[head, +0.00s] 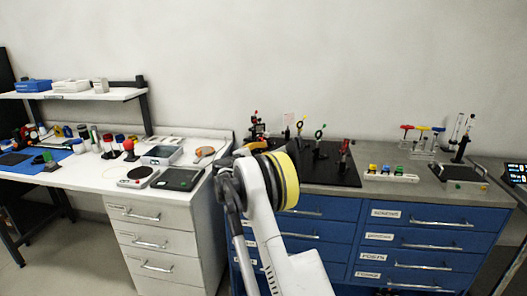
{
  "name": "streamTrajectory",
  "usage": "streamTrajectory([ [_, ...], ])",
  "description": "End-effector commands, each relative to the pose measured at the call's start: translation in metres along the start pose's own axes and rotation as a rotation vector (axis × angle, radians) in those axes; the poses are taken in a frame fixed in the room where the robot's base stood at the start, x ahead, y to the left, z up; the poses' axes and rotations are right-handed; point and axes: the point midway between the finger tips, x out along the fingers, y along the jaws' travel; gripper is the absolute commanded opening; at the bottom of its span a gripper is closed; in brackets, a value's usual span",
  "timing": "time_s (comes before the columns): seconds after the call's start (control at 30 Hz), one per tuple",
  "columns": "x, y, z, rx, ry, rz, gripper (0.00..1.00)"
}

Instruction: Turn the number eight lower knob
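I cannot make out a knob marked number eight in the head view; any such marking is too small to read. Several small optical mounts stand on a black board (345,177) on the blue drawer bench, one with a green ring (319,133) and one red post (344,150). Part of the board is hidden behind my arm. My white arm with a yellow and black band rises from the bottom centre in front of the benches. No gripper fingers can be made out.
A white bench (90,178) at left holds a scale (137,177), a grey tray (162,155) and small bottles. A shelf (122,94) hangs above it. A white rack with coloured caps (391,177) and a stand (459,172) are at right. Handles stick out from the blue drawers (435,219).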

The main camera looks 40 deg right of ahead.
Motion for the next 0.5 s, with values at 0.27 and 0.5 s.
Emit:
streamTrajectory([
  [0.27,0.000,0.000,0.000,0.001,0.000,0.000,0.37],
  [0.5,-0.015,0.001,0.000,0.000,0.002,0.001,0.37],
])
